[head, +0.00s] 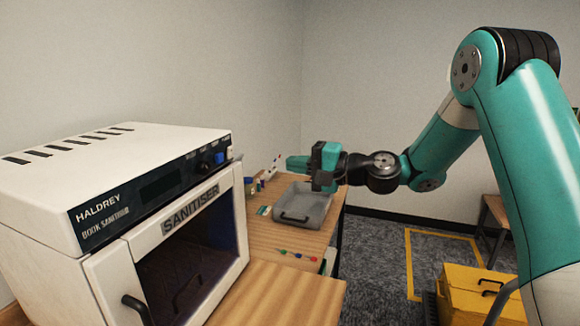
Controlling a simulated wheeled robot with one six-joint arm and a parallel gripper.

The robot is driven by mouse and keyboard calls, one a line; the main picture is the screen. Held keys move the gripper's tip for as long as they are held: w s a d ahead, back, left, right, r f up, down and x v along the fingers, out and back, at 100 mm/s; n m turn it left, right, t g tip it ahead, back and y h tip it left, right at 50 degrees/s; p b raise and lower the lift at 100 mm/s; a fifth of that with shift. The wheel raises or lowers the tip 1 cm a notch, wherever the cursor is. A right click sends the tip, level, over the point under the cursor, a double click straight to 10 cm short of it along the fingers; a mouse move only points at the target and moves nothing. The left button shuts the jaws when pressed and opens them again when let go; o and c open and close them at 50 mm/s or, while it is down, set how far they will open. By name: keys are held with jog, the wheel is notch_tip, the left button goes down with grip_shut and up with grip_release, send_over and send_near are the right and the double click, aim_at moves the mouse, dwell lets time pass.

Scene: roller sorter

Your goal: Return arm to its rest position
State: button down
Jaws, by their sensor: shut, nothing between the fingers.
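My arm, teal and black, comes in from the right of the head view and reaches left over the wooden table (270,270). My gripper (298,164) is at its end, above the far part of the table and the grey tray (318,212). It is shut with nothing between its fingers and points left. The arm partly hides the back of the tray.
A white book sanitiser (110,180) with a dark window and black handle fills the left. Pens (297,255) and small items lie on the table. Carpet shows between.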

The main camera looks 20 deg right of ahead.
jog(key=s+a+n+g, duration=0.5)
jog(key=s+a+n, duration=0.1)
jog(key=s+a, duration=0.2)
jog(key=s+f+n+g+h, duration=0.1)
jog(key=s+n+g+h, duration=0.2)
jog(key=s, duration=1)
jog(key=s+d+f+n+g+h, duration=0.1)
jog(key=s+n+h, duration=0.4)
jog(key=s, duration=0.7)
jog(key=shift+s+d+f+n+g+h, duration=0.2)
jog(key=shift+s+f+n+g+h, duration=0.2)
jog(key=shift+f+g+h, duration=0.45)
jog(key=shift+r, duration=0.25)
